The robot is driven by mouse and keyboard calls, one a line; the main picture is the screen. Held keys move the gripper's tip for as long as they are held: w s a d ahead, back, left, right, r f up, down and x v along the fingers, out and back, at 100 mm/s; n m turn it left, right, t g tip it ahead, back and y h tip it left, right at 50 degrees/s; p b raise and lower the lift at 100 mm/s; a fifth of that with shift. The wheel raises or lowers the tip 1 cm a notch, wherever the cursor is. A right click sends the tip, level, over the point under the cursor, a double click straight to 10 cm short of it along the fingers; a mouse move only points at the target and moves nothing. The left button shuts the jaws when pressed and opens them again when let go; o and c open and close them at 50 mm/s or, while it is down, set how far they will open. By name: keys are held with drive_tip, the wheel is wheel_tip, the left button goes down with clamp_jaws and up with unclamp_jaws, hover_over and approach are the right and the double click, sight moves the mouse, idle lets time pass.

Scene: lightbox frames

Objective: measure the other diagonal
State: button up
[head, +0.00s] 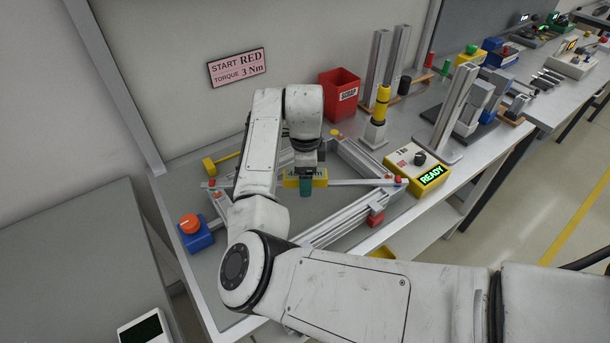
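A rectangular aluminium frame (352,212) lies on the bench, partly hidden behind my arm. A long grey measuring bar (358,182) spans it from the left side to the right corner, with red bits near both ends. A yellow readout box (291,182) sits mid-bar; its digits are partly covered and I cannot read them fully. My gripper (306,184) points down at this box, with a teal piece at its lower end in front of it. I cannot tell whether the fingers are closed on the gauge. The frame's near-left corner is hidden by my arm.
A yellow-white control box (418,167) showing READY stands right of the frame. A blue box with an orange knob (194,231) is at the left. A red SCRAP bin (339,95), a yellow driver on a stand (380,108) and upright profiles (456,105) stand behind.

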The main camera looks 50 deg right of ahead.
wheel_tip(320, 180, up, 10)
drive_tip(key=shift+r+b, duration=0.25)
drive_tip(key=shift+b, duration=0.45)
